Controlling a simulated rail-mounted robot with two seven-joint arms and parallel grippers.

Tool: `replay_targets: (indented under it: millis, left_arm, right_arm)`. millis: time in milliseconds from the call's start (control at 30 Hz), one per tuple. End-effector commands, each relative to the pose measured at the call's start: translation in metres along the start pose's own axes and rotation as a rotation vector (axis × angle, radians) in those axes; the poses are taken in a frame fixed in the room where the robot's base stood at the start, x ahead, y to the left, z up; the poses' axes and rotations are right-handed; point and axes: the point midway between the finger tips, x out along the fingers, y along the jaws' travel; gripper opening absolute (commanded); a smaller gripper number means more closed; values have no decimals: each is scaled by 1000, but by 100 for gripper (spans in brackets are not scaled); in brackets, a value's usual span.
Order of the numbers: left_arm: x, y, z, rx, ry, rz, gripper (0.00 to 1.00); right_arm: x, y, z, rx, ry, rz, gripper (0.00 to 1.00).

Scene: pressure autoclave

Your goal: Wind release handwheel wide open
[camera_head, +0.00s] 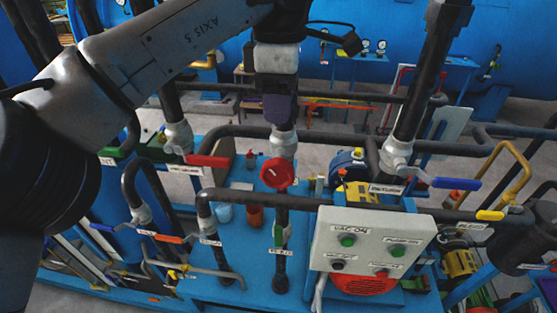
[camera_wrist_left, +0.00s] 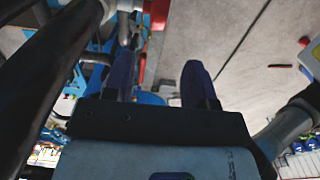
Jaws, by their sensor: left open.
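A round red handwheel (camera_head: 277,173) with a small white mark on its face sits on a vertical pipe at the middle of the head view. My left gripper (camera_head: 280,112) hangs above it, pointing down, with its dark purple fingers apart from the wheel. In the left wrist view the two fingers (camera_wrist_left: 158,82) are spread with nothing between them. A red part (camera_wrist_left: 157,13) shows beyond them at the top; I cannot tell whether it is the wheel or a lever. My right gripper is not in view.
A red lever (camera_head: 208,161) on a valve is left of the wheel, and a blue lever (camera_head: 455,183) is at the right. A control box (camera_head: 370,243) with buttons stands in front right. Dark pipes (camera_head: 330,138) cross close around the wheel. A blue tank (camera_head: 400,25) fills the back.

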Motion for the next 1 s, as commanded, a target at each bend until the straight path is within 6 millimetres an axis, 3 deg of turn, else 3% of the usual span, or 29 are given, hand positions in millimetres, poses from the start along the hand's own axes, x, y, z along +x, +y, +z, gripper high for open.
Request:
replay_targets:
  millis: [167,600,800,1000]
  left_arm:
    - [21,0,-2,15,0,-4,51]
    - [98,0,-1,15,-3,-4,51]
    - [122,0,-1,13,-2,-3,51]
    - [134,0,0,14,-4,-2,51]
  right_arm:
    - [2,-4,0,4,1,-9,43]
    - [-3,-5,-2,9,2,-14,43]
    - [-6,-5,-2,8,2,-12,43]
    - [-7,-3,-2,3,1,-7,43]
